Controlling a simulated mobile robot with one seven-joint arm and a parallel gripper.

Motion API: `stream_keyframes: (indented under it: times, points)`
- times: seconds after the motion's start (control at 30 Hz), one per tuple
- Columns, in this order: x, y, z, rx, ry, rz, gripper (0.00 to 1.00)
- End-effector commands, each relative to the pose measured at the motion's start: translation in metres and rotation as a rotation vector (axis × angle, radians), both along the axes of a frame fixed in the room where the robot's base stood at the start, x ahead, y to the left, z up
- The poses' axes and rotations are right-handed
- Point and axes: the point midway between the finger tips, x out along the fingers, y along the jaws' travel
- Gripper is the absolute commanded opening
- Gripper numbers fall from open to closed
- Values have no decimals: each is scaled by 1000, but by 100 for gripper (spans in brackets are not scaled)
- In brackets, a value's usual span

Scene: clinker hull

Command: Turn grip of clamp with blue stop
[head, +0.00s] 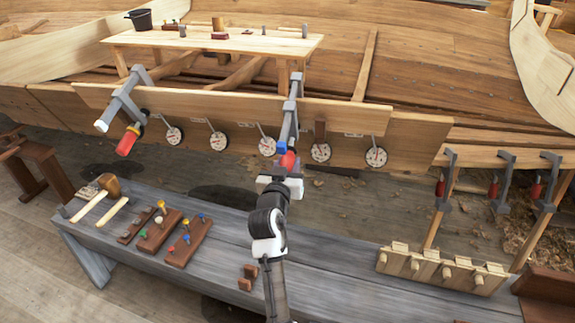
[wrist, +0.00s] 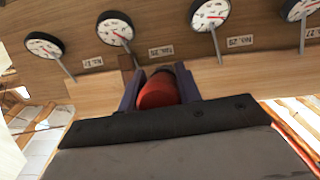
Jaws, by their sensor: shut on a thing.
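The clamp with the blue stop (head: 302,142) hangs on the hull plank in the middle of the head view, its grey bar (head: 290,112) running up the planking. Its red grip (head: 289,159) points down towards me. My gripper (head: 285,172) is shut on this red grip from below. In the wrist view the red grip (wrist: 158,93) sits between the two fingers, seen nearly end-on. The clamp's bar and stop are hidden there.
A second clamp (head: 125,100) with a white end and red grip is on the planks to the left. Round dials (head: 219,141) line the plank beside both clamps. A grey bench (head: 330,262) with mallets and peg blocks lies below. More clamps (head: 504,182) hang at right.

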Motion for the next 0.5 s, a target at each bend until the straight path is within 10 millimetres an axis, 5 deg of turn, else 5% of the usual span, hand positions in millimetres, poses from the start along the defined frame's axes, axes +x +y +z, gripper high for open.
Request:
stream_keyframes:
  times: [0.5]
  points:
    - [0,-1,-1,-255,49,-101,11]
